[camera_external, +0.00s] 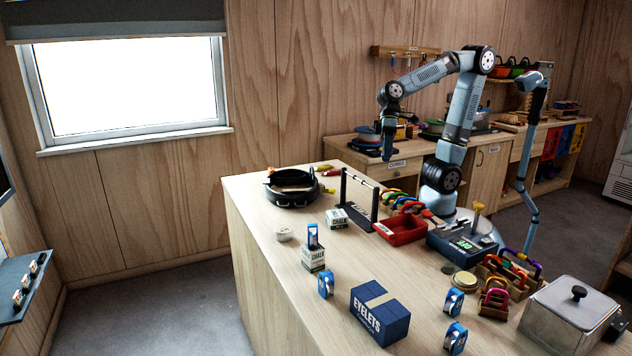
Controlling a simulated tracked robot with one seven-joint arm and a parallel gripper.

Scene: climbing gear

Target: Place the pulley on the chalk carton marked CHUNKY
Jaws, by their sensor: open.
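Several blue-and-white pulleys stand on the wooden counter: one pulley (326,285) left of the EYELETS box, another (454,301) and a third (456,338) to its right. A further pulley (313,237) appears to stand on the nearer chalk carton (314,259), though it could be just behind it. A second chalk carton (337,218) stands farther back by the black stand. Both cartons read CHALK; their smaller print is too small to read, so I cannot tell which is CHUNKY. My gripper (388,156) hangs open and empty above the back part of the counter, away from pulleys and cartons.
The blue EYELETS box (380,314) stands at the front. A black stand (359,204), red tray (402,231) and scale (464,244) line the middle. A carabiner crate (497,281) and metal lidded box (568,312) fill the right. A black round bag (291,198) sits at back left.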

